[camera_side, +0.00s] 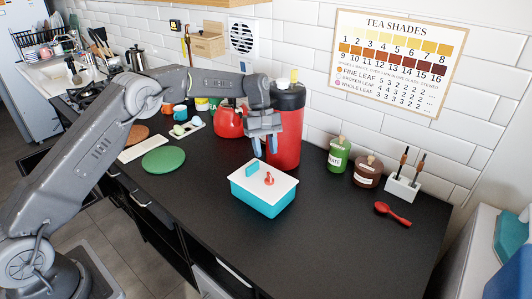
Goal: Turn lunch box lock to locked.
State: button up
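The lunch box (262,197) is a teal box with a white lid, standing on the black counter. A small red lock knob (269,179) sits on the lid, right of the middle, and a teal tab (252,168) stands on the lid towards the back left. I cannot tell the lock's exact setting at this size. My gripper (264,151) hangs above the back of the lunch box, pointing down, apart from the lid. Its blue fingers appear spread a little, with nothing seen between them.
A tall red canister (287,135) with a black lid stands close behind my gripper. A red kettle (228,122) and green round board (163,160) are to the left. Green and brown jars (367,172) and a red spoon (392,214) are to the right. The front counter is clear.

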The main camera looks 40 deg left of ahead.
aim_at(269, 175)
jog(key=shift+d, duration=0.1)
jog(key=d+y, duration=0.1)
jog(key=s+d+r+y, duration=0.1)
jog(key=s+d+r+t+y, duration=0.1)
jog(key=y, duration=0.1)
jog(key=shift+s+d, duration=0.15)
jog(key=shift+d, duration=0.25)
jog(key=s+d+r+t+y, duration=0.2)
jog(key=d+r+t+y, duration=0.2)
jog(key=shift+m, duration=0.4)
jog(key=x, duration=1.3)
jog(key=shift+s+a+f, duration=0.15)
jog(key=shift+a+f, duration=0.1)
jog(key=shift+f, duration=0.1)
grip_shut()
